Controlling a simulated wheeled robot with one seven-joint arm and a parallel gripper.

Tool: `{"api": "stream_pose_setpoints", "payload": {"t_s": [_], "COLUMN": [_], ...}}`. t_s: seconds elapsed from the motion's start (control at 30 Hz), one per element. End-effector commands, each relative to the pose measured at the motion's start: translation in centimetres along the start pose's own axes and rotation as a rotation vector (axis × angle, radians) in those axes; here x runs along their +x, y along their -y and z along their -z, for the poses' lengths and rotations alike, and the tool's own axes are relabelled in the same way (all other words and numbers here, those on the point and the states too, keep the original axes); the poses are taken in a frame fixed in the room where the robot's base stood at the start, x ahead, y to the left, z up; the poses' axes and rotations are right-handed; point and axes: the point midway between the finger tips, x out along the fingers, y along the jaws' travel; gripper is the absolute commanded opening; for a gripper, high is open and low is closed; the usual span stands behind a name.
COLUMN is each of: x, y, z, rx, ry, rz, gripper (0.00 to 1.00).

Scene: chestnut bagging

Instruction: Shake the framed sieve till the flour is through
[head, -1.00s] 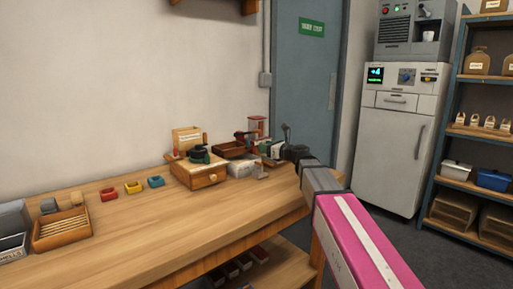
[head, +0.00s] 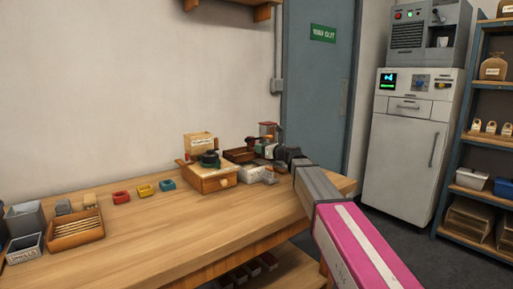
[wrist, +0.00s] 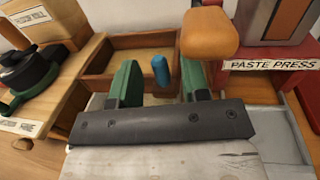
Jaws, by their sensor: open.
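The framed sieve (head: 239,155) is a shallow brown wooden frame at the back of the bench. In the wrist view its frame (wrist: 98,70) surrounds a pale tan surface; I cannot tell how much flour lies there. A blue upright peg (wrist: 160,70) stands at its near side. My gripper (wrist: 158,80) is open, with one green finger on each side of the peg; contact with it is not clear. In the head view my gripper (head: 277,157) is small and partly hidden beside the sieve.
The paste press (wrist: 270,63) stands close on the right. A rounded orange-brown knob (wrist: 210,33) overhangs near my right finger.

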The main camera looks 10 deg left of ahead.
Motion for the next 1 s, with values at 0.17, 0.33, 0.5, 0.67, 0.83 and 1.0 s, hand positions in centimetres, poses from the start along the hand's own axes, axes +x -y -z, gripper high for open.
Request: {"api": "stream_pose_setpoints", "payload": {"t_s": [0.17, 0.33, 0.5, 0.67, 0.83, 1.0], "x": [2.9, 3.6, 3.6, 3.6, 3.5, 2.0], "y": [0.1, 0.0, 0.0, 0.0, 0.0, -0.3], "z": [0.0, 0.0, 0.0, 0.0, 0.0, 0.0], "rx": [0.000, 0.000, 0.000, 0.000, 0.000, 0.000], "ry": [0.000, 0.000, 0.000, 0.000, 0.000, 0.000], "rz": [0.000, 0.000, 0.001, 0.001, 0.001, 0.002], "gripper": [0.42, 0.42, 0.42, 0.03, 0.00, 0.00]}}
